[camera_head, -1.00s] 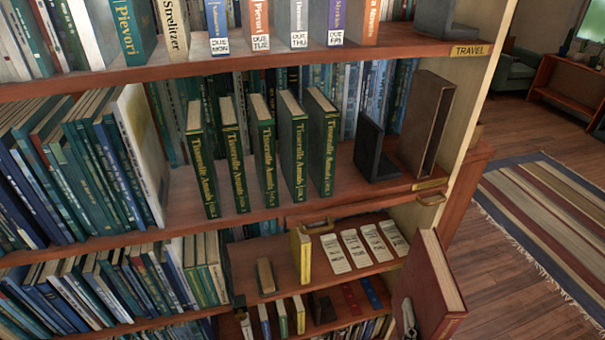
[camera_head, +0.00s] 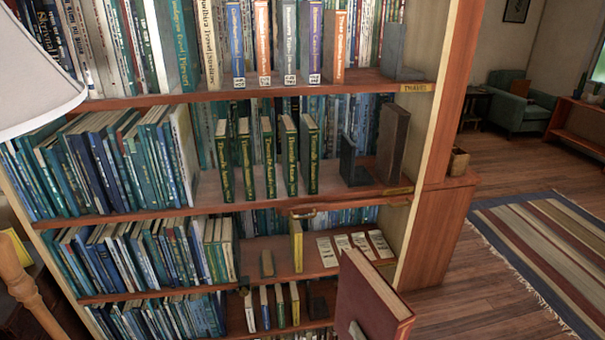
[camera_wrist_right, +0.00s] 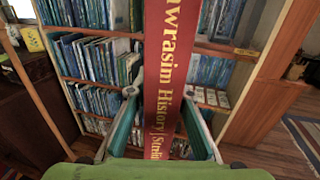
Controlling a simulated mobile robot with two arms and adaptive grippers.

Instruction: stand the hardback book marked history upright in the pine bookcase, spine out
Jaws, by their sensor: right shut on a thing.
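The red hardback book (camera_head: 368,300) is held upright, slightly tilted, in front of the bookcase at the lower middle of the head view. In the right wrist view its red spine (camera_wrist_right: 165,60) shows gold lettering with "History". My right gripper (camera_wrist_right: 160,93) is shut on this book, with a finger on either side; only a bit of it shows in the head view (camera_head: 356,329). The bookcase (camera_head: 455,90) has red-brown shelves and a pale side. Its middle shelf holds several green volumes (camera_head: 268,158) standing apart. My left gripper is not in view.
A black bookend (camera_head: 350,165) and a dark brown upright volume (camera_head: 392,145) stand right of the green volumes. A lower shelf holds a yellow book (camera_head: 297,245) and white cards (camera_head: 342,245). A lampshade (camera_head: 35,70) is at left. Floor and a striped rug (camera_head: 540,250) lie right.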

